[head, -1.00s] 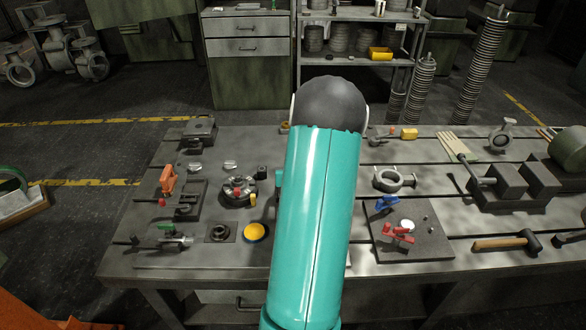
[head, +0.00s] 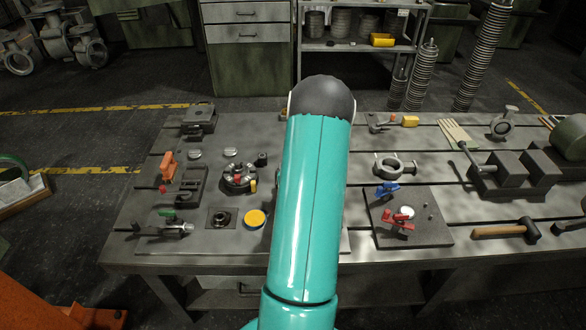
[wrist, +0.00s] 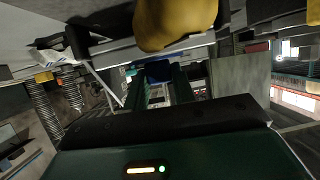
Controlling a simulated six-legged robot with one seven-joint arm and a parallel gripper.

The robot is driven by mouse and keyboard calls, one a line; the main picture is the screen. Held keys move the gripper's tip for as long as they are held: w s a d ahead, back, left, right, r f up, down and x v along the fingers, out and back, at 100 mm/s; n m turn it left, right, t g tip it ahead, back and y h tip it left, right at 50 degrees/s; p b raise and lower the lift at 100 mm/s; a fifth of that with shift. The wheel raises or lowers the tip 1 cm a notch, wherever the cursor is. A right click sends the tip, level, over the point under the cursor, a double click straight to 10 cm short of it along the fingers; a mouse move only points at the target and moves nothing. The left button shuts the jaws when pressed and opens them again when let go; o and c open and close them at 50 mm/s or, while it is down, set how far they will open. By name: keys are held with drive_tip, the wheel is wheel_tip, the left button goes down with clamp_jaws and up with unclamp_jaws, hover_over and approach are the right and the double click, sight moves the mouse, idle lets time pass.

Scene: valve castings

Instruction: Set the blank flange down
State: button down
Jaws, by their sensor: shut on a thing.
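My gripper (wrist: 162,84) shows in the wrist view as two dark green fingers closed on a dark blue piece (wrist: 158,70). I take this piece for the blank flange; its outline is mostly hidden, and its height above any surface cannot be told. In the head view my teal arm hides the gripper and the held piece. Left of the arm on the bench (head: 330,240) are a yellow disc (head: 255,219), a dark square plate with a round fitting (head: 220,218) and a dark round fixture (head: 239,178).
A large yellow rounded thing (wrist: 175,20) fills the wrist view's upper middle. Right of the arm are a ring casting (head: 393,166), a plate with red and blue clamps (head: 410,233), a vise (head: 510,175) and a hammer (head: 503,231). The bench's front left strip looks clear.

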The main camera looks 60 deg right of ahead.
drive_tip(key=shift+f, duration=0.2)
drive_tip(key=c, duration=1.1)
unclamp_jaws()
drive_tip(key=v, duration=1.3)
drive_tip(key=shift+s+a+r, duration=0.1)
drive_tip(key=shift+a+r, duration=0.05)
drive_tip(key=shift+a, duration=0.2)
